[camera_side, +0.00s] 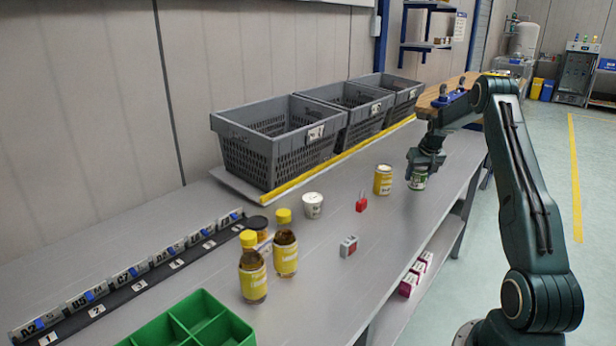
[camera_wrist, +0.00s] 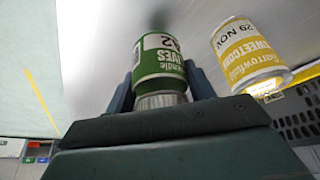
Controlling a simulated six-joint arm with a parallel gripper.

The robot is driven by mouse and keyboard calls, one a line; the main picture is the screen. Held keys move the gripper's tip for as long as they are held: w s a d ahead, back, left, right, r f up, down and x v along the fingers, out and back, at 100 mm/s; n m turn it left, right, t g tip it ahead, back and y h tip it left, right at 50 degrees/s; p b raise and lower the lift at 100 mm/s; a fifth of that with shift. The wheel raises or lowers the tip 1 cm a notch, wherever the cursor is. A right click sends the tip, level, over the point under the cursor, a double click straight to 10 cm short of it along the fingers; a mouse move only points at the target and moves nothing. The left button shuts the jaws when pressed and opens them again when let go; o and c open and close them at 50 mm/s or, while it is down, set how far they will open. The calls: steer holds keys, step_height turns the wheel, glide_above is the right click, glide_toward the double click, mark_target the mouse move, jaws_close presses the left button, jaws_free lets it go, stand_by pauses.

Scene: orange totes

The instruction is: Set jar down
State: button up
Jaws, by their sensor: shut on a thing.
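The jar (camera_side: 418,183) has a green and white label and sits at the right part of the grey bench, near its front edge. In the wrist view the jar (camera_wrist: 158,62) shows its green label and a silvery lid. My gripper (camera_side: 418,171) comes down from above and is shut on the jar. In the wrist view the fingers of my gripper (camera_wrist: 160,88) stand on both sides of it. The jar looks upright in the side view. I cannot tell whether its base touches the bench.
A yellow sweetcorn can (camera_side: 383,180) stands close left of the jar; it also shows in the wrist view (camera_wrist: 248,55). Grey crates (camera_side: 262,150) line the back. A white cup (camera_side: 313,205), red items, bottles (camera_side: 285,250) and a green divided tray (camera_side: 225,330) lie farther left.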

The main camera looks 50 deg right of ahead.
steer(key=shift+f, duration=1)
steer(key=shift+f, duration=0.15)
steer(key=o, duration=1.2)
steer(key=v, duration=1.2)
